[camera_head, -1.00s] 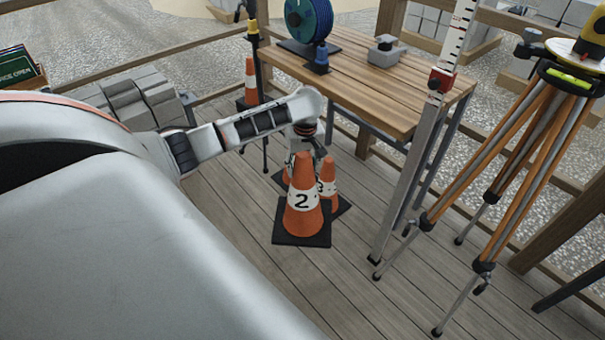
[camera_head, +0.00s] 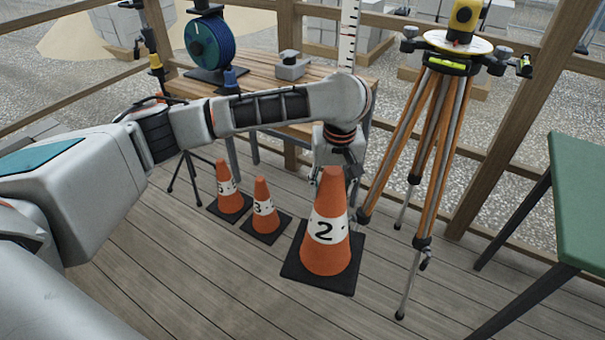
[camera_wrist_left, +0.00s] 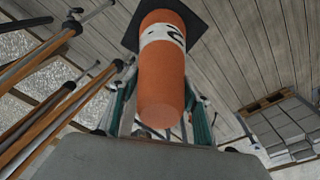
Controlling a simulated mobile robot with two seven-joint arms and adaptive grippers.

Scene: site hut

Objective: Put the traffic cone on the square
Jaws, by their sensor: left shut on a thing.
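An orange traffic cone (camera_head: 325,246) with a white band marked 2 and a black square base is upright in the head view. My left gripper (camera_head: 333,172) is shut on it near its top, from behind. In the left wrist view the cone (camera_wrist_left: 163,85) lies between the two fingers of my left gripper (camera_wrist_left: 163,112). Whether its base touches the deck is hard to tell. Two more cones stand on the deck to its left: one marked 3 (camera_head: 263,208) and one farther left (camera_head: 228,186). No marked square shows. My right gripper is not in view.
A surveying tripod (camera_head: 432,150) stands close right of the held cone. A wooden table (camera_head: 262,76) with a blue hose reel (camera_head: 212,42) is behind my arm. A green-topped table (camera_head: 580,200) is at the right. The front deck is clear.

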